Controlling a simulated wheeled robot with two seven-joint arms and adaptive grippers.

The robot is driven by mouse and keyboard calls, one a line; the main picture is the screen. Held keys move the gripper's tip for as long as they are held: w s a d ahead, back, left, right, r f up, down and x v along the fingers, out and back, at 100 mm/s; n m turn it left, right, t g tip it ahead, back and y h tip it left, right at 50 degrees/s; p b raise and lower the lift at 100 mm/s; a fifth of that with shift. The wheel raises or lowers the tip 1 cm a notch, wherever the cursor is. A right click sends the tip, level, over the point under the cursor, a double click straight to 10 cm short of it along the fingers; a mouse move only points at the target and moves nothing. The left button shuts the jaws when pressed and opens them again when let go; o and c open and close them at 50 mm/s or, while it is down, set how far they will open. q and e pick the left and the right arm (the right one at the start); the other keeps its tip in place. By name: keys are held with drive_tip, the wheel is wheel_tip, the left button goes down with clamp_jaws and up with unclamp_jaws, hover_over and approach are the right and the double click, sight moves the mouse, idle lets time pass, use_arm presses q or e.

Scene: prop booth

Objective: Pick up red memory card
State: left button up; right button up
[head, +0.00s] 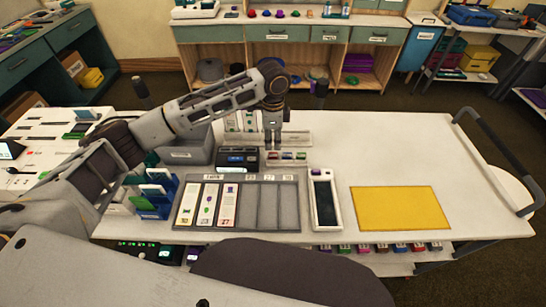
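My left gripper (272,144) points straight down over the middle back of the white cart top (390,145). Its fingers are small here, and I cannot tell whether they are open or shut. Just below and to the right of it is a low rack (287,163) with a few small coloured pieces, green and reddish. A small reddish piece (287,155) in this rack may be the red memory card, but it is too small to be sure. The gripper partly hides the rack's left side. My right gripper is not in view.
A grey tray (267,210) with several slots holds three white cards at its left. A black box (237,160), a white handheld device (325,200) and a yellow mat (400,208) are nearby. Blue holders (155,200) stand left. The cart's right back is clear.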

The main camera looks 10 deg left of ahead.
sight(273, 157)
use_arm(q)
drive_tip(key=shift+f, duration=0.1)
drive_tip(key=shift+s+f+p, duration=0.15)
drive_tip(key=shift+f, duration=1.1)
drive_tip(key=shift+s+f+p, duration=0.15)
drive_tip(key=shift+f, duration=1.1)
drive_tip(key=shift+c, duration=0.2)
clamp_jaws()
